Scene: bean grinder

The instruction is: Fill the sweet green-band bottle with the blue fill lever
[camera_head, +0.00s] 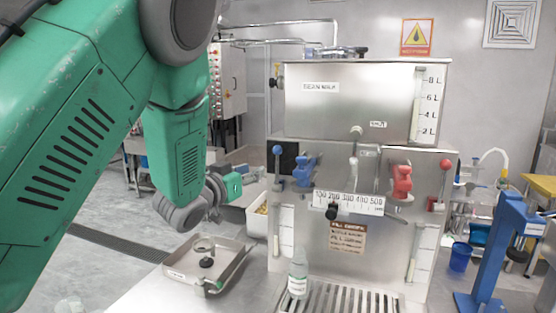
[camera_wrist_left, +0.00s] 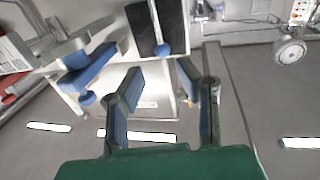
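The small bottle (camera_head: 298,277), pale greenish with a white label, stands upright at the left end of the drain grate, below the blue valve (camera_head: 305,171). Its label text is too small to read. The blue-knobbed lever (camera_head: 277,152) rises at the machine's left front. In the left wrist view, the blue knob (camera_wrist_left: 163,50) appears between and beyond my fingertips, apart from them. My left gripper (camera_head: 248,177) is left of the lever. In the wrist view, my left gripper (camera_wrist_left: 160,73) is open and empty. My right gripper is not in view.
The steel bean milk machine (camera_head: 345,100) fills the middle. A red valve (camera_head: 402,180) and red-knobbed lever (camera_head: 445,166) are on its right. A steel tray (camera_head: 180,268) with small parts lies left of the bottle. A blue press-like stand (camera_head: 500,250) is at right.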

